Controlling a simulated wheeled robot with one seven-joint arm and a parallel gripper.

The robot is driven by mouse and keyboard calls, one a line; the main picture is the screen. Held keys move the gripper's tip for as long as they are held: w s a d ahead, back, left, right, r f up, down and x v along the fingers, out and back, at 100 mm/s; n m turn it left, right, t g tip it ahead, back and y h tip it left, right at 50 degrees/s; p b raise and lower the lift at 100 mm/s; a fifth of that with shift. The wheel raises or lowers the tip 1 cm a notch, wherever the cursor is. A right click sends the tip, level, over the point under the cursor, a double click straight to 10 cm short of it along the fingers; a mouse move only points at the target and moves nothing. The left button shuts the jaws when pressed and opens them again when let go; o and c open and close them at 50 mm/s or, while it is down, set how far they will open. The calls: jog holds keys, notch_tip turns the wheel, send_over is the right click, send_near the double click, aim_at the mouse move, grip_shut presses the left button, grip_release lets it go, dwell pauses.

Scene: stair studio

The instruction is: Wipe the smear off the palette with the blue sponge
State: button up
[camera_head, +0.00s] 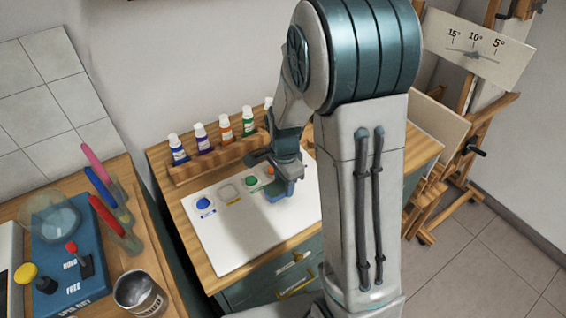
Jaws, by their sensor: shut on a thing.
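The white palette (232,247) lies flat on the wooden cabinet top, with my arm covering its right side. My gripper (284,176) points down over the palette's back right part, shut on the blue sponge (279,192). The sponge is low over the palette; I cannot tell whether it touches. I cannot make out a smear; it may be hidden behind my arm or sponge.
A wooden rack (215,158) with several paint bottles stands behind the palette. An easel (470,140) stands at right. The palette's front left is clear.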

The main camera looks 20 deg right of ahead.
jog(key=shift+w+a+r+p, duration=0.1)
jog(key=shift+a+r+p, duration=0.15)
jog(key=shift+r, duration=0.25)
jog(key=shift+a+r+p, duration=0.1)
jog(key=shift+r+p, duration=0.2)
jog(key=shift+r, duration=0.2)
jog(key=shift+d+r+p, duration=0.1)
jog(key=shift+r+p, duration=1.15)
jog(key=shift+r, duration=0.45)
jog(key=shift+f, duration=0.1)
